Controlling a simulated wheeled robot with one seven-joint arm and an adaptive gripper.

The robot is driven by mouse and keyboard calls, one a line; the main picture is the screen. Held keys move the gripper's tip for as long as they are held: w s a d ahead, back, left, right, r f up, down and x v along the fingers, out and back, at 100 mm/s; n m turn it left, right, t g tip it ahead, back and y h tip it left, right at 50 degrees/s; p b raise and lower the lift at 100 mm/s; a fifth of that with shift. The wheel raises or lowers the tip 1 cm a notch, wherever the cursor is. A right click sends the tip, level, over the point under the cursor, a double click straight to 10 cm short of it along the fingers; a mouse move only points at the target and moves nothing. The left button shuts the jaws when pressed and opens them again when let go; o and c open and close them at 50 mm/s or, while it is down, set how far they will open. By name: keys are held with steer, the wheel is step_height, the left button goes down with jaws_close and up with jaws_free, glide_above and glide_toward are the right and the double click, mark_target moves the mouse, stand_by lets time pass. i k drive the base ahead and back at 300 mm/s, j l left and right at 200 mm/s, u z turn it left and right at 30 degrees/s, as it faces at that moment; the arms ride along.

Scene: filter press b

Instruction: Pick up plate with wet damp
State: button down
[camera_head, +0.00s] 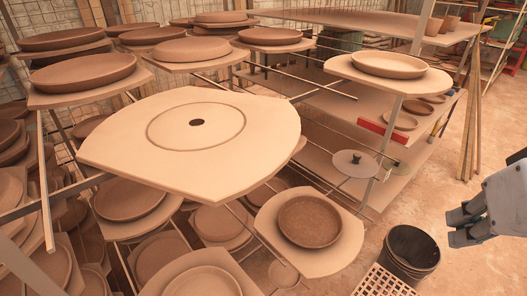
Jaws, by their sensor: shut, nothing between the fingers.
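Several round clay plates rest on boards of a metal rack. A dark brown, speckled plate (310,221) sits on a board (345,252) at the lower middle; its darker tone may be damp, but I cannot tell for sure. A pale plate (389,65) sits on a board at the upper right. Reddish-brown plates (83,72) sit on boards at the left. My gripper (452,228) is at the right edge, partly cut off by the frame. It is shut and empty, apart from every plate, to the right of the dark one.
A large empty board (265,135) with a ring and centre hole juts out in the middle. A black bucket (412,250) and a perforated crate (383,283) stand below my gripper. Metal rods stick out between boards. Open floor (440,185) lies at the right.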

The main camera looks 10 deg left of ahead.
mark_target(309, 222)
steer(key=k, duration=0.15)
steer(key=k+u, duration=0.25)
steer(key=u, duration=0.15)
steer(key=k+j+u, duration=0.15)
steer(key=u, duration=0.2)
steer(key=k+l+u, duration=0.1)
steer(key=l+u, duration=0.3)
steer(key=k+l+u, duration=0.15)
steer(key=l+u, duration=0.3)
steer(key=i, duration=0.35)
